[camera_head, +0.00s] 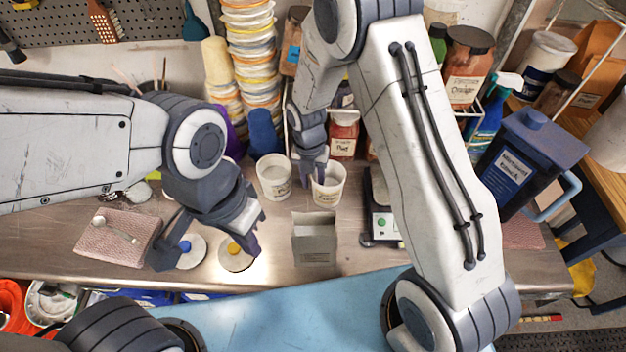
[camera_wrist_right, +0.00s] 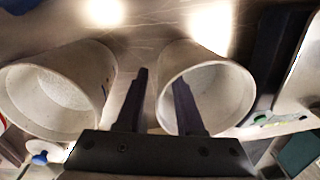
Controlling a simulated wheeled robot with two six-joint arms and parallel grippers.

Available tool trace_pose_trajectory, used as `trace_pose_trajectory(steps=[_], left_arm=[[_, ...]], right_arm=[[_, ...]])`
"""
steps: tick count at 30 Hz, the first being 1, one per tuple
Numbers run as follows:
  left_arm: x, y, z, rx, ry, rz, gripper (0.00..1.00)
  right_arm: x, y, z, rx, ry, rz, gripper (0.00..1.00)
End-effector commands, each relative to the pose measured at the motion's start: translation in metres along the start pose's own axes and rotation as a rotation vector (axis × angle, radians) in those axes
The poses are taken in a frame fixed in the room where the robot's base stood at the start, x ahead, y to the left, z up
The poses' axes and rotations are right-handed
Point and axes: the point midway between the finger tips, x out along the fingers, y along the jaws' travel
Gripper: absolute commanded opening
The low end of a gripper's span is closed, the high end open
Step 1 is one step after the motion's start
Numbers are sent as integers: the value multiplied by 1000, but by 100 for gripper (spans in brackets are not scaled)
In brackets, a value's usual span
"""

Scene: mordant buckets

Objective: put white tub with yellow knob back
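Two open white tubs stand side by side on the metal bench: a left tub (camera_head: 274,180) and a right tub (camera_head: 330,190). A white lid with a yellow knob (camera_head: 235,248) and a white lid with a blue knob (camera_head: 190,247) lie at the front left. My left gripper (camera_head: 208,246) is open around the lids, apparently holding neither. My right gripper (camera_head: 315,176) is open at the right tub. In the right wrist view, one finger is between the tubs and the other overlaps the right tub's mouth (camera_wrist_right: 205,88); contact with its wall is unclear.
A grey box (camera_head: 314,240) stands in front of the right tub. A scale (camera_head: 382,222) is to the right. Stacked tubs (camera_head: 248,60) and jars (camera_head: 467,65) line the back.

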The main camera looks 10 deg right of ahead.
Motion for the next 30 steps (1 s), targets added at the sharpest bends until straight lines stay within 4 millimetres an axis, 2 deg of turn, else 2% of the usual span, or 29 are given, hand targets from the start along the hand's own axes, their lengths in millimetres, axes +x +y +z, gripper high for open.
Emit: trace_pose_trajectory(steps=[4, 8, 21, 27, 30], left_arm=[[-1, 0, 0, 0, 0, 0, 0], [2, 0, 0, 0, 0, 0, 0], [19, -1, 1, 1, 0, 0, 0], [21, -2, 1, 1, 0, 0, 0], [21, -2, 1, 1, 0, 0, 0]], right_arm=[[-3, 0, 0, 0, -1, 1, 37], [-14, 1, 1, 0, -4, 2, 37], [-102, 0, 1, 0, -5, 4, 37], [-122, 0, -1, 7, -2, 2, 37], [-130, 1, -11, 76, -2, 7, 37]])
